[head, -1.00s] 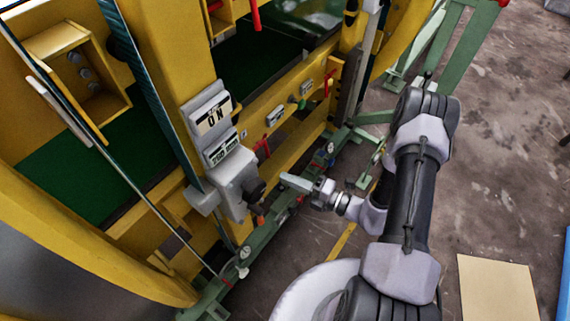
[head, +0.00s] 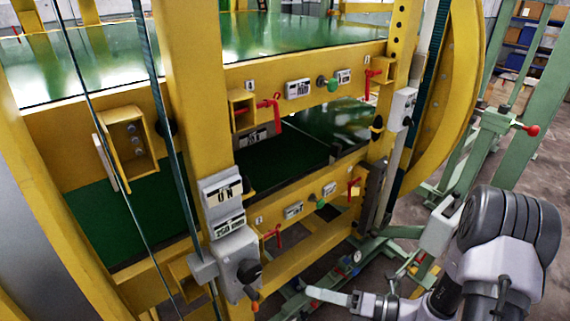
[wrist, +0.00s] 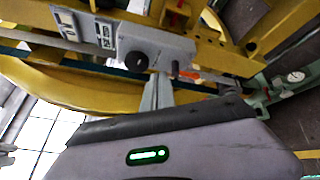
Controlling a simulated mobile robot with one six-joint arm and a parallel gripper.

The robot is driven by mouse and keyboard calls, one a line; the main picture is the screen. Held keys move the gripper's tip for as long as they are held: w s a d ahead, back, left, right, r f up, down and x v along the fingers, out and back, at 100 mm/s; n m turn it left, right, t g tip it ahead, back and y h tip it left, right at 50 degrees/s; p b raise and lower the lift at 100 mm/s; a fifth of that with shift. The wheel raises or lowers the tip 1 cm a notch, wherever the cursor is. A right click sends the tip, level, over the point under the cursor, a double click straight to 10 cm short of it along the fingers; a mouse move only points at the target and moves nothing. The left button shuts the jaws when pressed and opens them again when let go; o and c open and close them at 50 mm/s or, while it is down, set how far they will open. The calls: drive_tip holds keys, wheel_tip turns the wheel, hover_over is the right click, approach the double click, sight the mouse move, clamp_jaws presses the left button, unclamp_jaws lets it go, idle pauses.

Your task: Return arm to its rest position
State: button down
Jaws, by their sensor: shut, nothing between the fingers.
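My gripper (head: 332,297) is at the bottom of the head view, at the end of my grey and black arm. Its fingers are shut with nothing between them and point left, toward the grey switch box (head: 237,255) on the yellow machine frame (head: 190,100). There is a visible gap between the fingertips and the box. In the wrist view the shut fingers (wrist: 157,92) point toward the same box (wrist: 157,45) with its black knob.
The ring inverter's yellow frame and green beds (head: 270,45) fill the left and middle. Red handles (head: 272,105) stick out from its rails. Green stands (head: 480,165) are at the right. Green floor-level framework (head: 375,250) runs below the gripper.

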drive_tip(key=s+a+r+n+g+h, duration=0.3)
drive_tip(key=s+r+n+g+h, duration=0.4)
drive_tip(key=s+r+n, duration=0.8)
drive_tip(key=s+d+r+n+t+h, duration=0.1)
drive_tip(key=d+r+n+t+h, duration=0.3)
drive_tip(key=n, duration=1.1)
drive_tip(key=d+t+h, duration=0.1)
drive_tip(key=t+h, duration=0.1)
drive_tip(key=shift+d+r+t+h, duration=0.3)
drive_tip(key=shift+d+r+t, duration=0.1)
